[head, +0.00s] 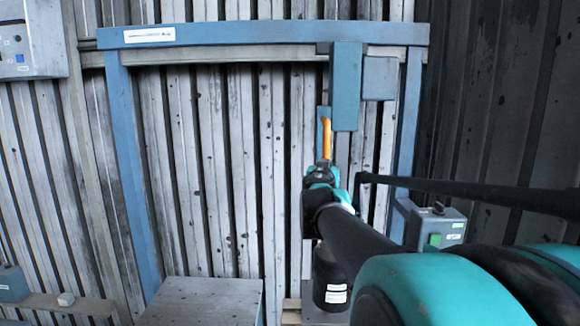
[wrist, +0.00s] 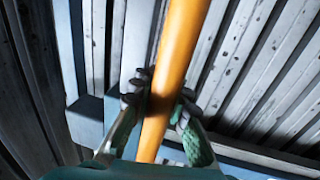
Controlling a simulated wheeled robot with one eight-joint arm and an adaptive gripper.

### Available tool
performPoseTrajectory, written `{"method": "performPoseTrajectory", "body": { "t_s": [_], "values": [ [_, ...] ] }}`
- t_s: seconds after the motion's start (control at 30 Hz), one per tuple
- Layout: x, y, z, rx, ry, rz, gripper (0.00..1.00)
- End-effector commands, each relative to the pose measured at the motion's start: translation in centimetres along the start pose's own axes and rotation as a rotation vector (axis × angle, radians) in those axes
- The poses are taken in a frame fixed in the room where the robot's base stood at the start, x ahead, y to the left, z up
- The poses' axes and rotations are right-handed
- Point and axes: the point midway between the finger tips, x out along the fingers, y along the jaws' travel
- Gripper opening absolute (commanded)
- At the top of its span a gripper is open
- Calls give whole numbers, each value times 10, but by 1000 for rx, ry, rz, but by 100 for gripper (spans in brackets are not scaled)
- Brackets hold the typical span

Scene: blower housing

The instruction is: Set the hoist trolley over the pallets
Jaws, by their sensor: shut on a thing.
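The hoist trolley (head: 346,85) is a blue box hanging from the blue overhead beam (head: 230,36), near the right end of its span. An orange handle (head: 327,138) hangs at its lower left. My gripper (head: 323,168) is at the lower part of this handle. In the wrist view my gripper (wrist: 160,103) has one finger on each side of the orange handle (wrist: 178,50) and is shut on it. A bit of light wood (head: 291,312), perhaps a pallet edge, shows at the bottom; the rest is hidden.
A large grey block (head: 205,300) stands at the bottom, left of a dark cylinder (head: 330,280). A grey box with a green button (head: 436,240) is by the right blue post (head: 408,130). The beam left of the trolley looks clear. A control cabinet (head: 28,40) hangs at upper left.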

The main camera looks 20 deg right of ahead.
Motion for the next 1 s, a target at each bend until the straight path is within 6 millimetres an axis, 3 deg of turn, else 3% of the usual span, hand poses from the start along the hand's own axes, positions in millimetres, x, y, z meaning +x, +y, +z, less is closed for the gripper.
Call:
{"method": "performPoseTrajectory", "body": {
  "t_s": [0.47, 0.5, 0.67, 1.0],
  "values": [
    [2, 6, -1, -1, 0, 6, 0],
    [2, 6, -1, -1, 0, 7, 16],
    [2, 6, -1, -1, 0, 5, 36],
    [0, 4, 0, 0, 0, 1, 36]
  ]
}}
